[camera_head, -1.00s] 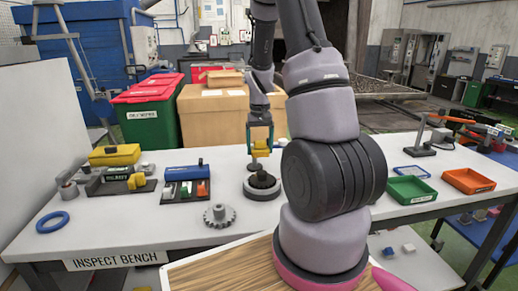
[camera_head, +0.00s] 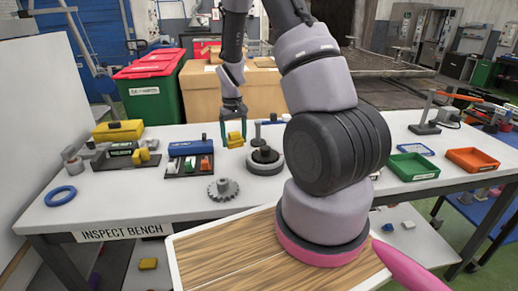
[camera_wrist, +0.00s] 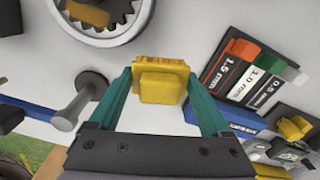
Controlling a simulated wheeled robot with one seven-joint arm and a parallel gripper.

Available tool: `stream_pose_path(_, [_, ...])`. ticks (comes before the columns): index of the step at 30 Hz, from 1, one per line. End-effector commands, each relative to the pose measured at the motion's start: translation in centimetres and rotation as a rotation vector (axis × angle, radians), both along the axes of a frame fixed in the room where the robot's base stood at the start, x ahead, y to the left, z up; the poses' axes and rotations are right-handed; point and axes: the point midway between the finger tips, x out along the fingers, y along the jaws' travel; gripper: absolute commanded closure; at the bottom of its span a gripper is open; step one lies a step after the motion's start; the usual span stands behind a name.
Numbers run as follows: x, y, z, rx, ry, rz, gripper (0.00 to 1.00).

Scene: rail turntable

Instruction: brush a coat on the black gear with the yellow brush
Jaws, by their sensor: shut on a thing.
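The yellow brush (camera_head: 235,140) is a blocky yellow piece between the green fingers of my gripper (camera_head: 233,130). My gripper is shut on it, and it shows large in the wrist view (camera_wrist: 160,82). They are just left of the turntable (camera_head: 265,168) in the head view; I cannot tell how high above the bench. A black gear (camera_head: 265,154) seems to sit on the turntable. In the wrist view, the toothed dark round part (camera_wrist: 110,18) at the upper left has a yellow-brown middle, cut by the frame edge. The brush is apart from it.
A grey gear (camera_head: 223,188) lies in front on the white bench. A blue case and rack (camera_head: 190,148) stand to the left. A post (camera_head: 258,130) stands behind the turntable. Green (camera_head: 413,168) and orange (camera_head: 472,160) trays are at the right.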

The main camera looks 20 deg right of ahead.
Motion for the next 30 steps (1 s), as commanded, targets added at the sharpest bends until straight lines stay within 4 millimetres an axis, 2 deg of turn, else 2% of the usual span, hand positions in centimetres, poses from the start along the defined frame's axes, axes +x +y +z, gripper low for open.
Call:
stream_pose_path(12, [-0.1,-0.5,0.3,-0.001,0.0,-0.013,0.63])
stream_pose_path(14, [-0.3,-1.4,0.8,-0.002,-0.001,-0.038,0.63])
stream_pose_path(21, [-2.6,-7.1,4.5,-0.004,-0.002,-0.219,0.63])
stream_pose_path(24, [-3.5,-8.7,5.5,-0.001,-0.002,-0.275,0.63])
stream_pose_path(30, [-4.2,-9.7,6.1,0.001,0.001,-0.312,0.63])
